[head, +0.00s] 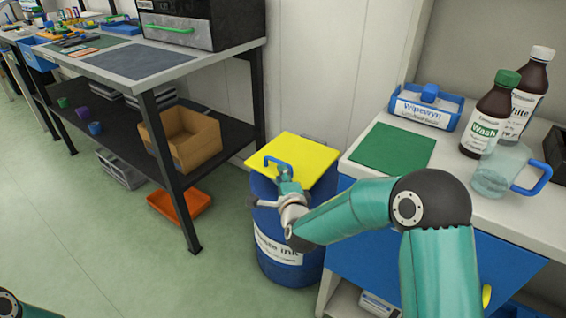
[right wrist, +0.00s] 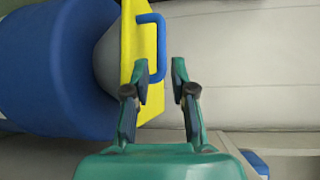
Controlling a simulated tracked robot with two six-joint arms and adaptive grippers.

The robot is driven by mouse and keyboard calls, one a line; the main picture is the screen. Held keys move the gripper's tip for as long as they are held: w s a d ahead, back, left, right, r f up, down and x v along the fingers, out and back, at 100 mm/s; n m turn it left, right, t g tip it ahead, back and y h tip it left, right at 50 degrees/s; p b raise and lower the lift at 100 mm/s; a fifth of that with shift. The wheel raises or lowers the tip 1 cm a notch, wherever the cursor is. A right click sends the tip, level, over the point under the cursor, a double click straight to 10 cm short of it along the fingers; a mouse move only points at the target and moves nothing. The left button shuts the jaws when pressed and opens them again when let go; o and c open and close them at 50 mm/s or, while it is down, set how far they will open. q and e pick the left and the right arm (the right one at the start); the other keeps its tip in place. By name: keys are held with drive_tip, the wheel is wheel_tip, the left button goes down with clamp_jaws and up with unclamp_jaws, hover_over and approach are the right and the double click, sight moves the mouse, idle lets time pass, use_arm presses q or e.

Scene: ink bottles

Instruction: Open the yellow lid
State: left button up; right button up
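The yellow lid (head: 312,158) lies over the top of a blue waste ink drum (head: 290,262). A blue handle (head: 270,160) stands up from the lid. My right gripper (head: 284,172) is at this handle in the head view. In the right wrist view, my right gripper (right wrist: 160,72) is open. The bar of the handle (right wrist: 157,35) shows between its fingertips, apart from the right finger; contact with the left finger is unclear. The lid (right wrist: 132,65) appears nearly edge-on there, beside the drum (right wrist: 45,65). My left gripper is out of view.
The white bench on the right holds a green mat (head: 392,149), a blue tray (head: 427,108), a Wash bottle (head: 488,120), a White bottle (head: 530,85) and a beaker (head: 492,180). A shelf with a cardboard box (head: 190,148) stands left.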

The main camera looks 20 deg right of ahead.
sight(277, 160)
drive_tip(key=w, duration=0.2)
drive_tip(key=w+f, duration=0.1)
drive_tip(key=w, duration=0.2)
drive_tip(key=w+d, duration=0.1)
drive_tip(key=w, duration=0.2)
drive_tip(key=shift+w+f+b, duration=0.15)
drive_tip(key=shift+b, duration=0.15)
drive_tip(key=shift+c, duration=0.2)
clamp_jaws()
